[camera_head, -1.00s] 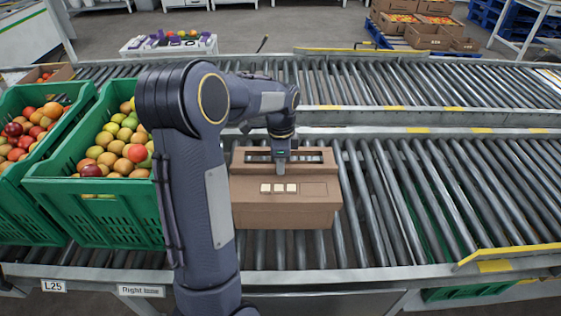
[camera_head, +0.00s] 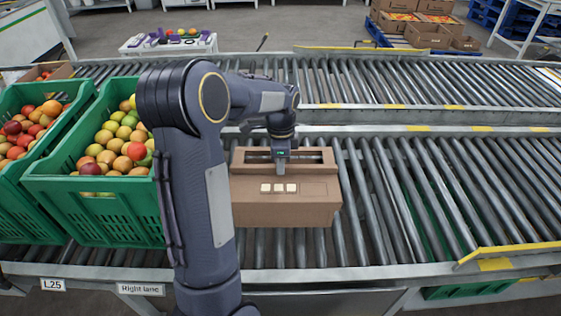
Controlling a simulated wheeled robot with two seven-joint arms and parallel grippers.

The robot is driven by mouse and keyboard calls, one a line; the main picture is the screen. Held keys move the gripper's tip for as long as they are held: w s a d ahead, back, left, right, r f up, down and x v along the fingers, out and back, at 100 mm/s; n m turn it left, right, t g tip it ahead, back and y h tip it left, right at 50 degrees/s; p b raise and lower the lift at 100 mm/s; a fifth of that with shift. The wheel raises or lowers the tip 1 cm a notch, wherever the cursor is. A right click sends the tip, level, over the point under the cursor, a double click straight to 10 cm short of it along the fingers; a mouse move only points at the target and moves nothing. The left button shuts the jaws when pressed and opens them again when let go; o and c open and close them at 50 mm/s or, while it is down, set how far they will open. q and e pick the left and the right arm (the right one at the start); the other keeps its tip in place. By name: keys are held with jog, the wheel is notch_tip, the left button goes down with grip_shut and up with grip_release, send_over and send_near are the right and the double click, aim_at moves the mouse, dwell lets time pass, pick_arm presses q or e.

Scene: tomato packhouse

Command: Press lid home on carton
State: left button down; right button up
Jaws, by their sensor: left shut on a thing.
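A brown cardboard carton (camera_head: 285,216) sits on the near roller conveyor, just right of the green crates. Its brown lid (camera_head: 318,172) lies over the top, with a long window near the far side and pale square labels on the near part. Brown cardboard shows through the window. My left gripper (camera_head: 281,169) points down at the lid's middle and is shut on the bar at the window's near edge. The fingertips are small, and the lid's far seam is too small to judge. My right gripper is not in view.
Green crates (camera_head: 95,207) of tomatoes stand close on the left. The near rollers (camera_head: 420,200) right of the carton are clear. A yellow-marked rail (camera_head: 510,252) lies at the lower right. A second roller conveyor (camera_head: 400,85) runs behind, empty.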

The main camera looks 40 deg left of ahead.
pick_arm(q)
jog(key=shift+f+b, duration=0.85)
jog(key=shift+f, duration=0.9)
dwell(0.7)
jog(key=c, duration=1.3)
grip_release()
jog(key=shift+c, duration=1.4)
notch_tip(320, 180, up, 8)
jog(key=p, duration=0.7)
jog(key=shift+r, duration=0.1)
